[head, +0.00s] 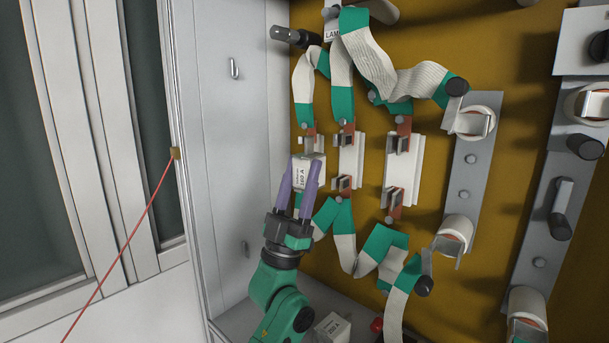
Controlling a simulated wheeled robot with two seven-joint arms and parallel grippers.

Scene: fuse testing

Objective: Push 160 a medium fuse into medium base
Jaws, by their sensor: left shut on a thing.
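My left gripper (304,166) has two purple fingers and is shut on a white fuse (301,177). The fuse's label looks upside down and seems to read 160 A. The held fuse is in front of the leftmost base (314,144) and hides its lower part; whether they touch I cannot tell. To its right is the middle base (348,158), with an upper and a lower metal clip and no fuse between them. Further right is a larger base (404,165), also empty. My right gripper is not in view.
Green-and-white cables (343,85) run above and below the bases. A white fuse marked 250 A (333,327) lies on the cabinet floor beside my left arm. Grey plates with round white insulators (471,170) stand at right. The cabinet's side wall (235,150) is close at left.

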